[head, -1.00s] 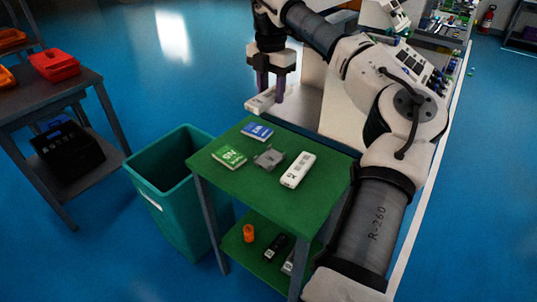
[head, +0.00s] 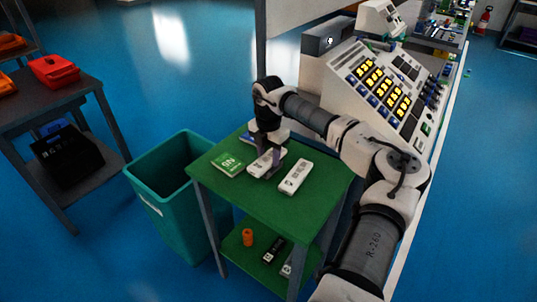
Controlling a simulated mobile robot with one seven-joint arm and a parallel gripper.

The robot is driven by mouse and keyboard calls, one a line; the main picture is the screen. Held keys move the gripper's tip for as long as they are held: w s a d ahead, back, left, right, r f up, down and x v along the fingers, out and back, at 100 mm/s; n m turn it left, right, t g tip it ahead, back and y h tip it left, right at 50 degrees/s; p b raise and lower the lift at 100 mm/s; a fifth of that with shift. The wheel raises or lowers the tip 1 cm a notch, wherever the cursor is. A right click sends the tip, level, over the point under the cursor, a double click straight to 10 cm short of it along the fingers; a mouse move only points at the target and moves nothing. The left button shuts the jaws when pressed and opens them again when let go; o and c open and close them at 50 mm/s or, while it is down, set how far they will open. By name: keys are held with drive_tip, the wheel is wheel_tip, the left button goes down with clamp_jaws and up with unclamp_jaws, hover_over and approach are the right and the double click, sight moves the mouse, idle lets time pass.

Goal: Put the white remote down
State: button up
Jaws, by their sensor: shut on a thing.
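My gripper (head: 268,165) points down over the green top of a small table (head: 243,190). It is shut on a white remote (head: 259,162), held at or just above the tabletop; I cannot tell whether it touches. A second white remote (head: 296,177) lies on the table just to the right, apart from the gripper. The gripper and held remote cover the spot where a small grey object lay.
A green box (head: 227,164) lies left of the gripper, and a blue box (head: 246,138) is partly hidden behind it. A teal bin (head: 170,205) stands left of the table. A control console (head: 375,85) stands behind. The tabletop's front is clear.

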drive_tip(key=shift+f, duration=0.45)
drive_tip(key=shift+f, duration=0.2)
drive_tip(key=o, duration=1)
drive_tip(key=shift+r, duration=0.2)
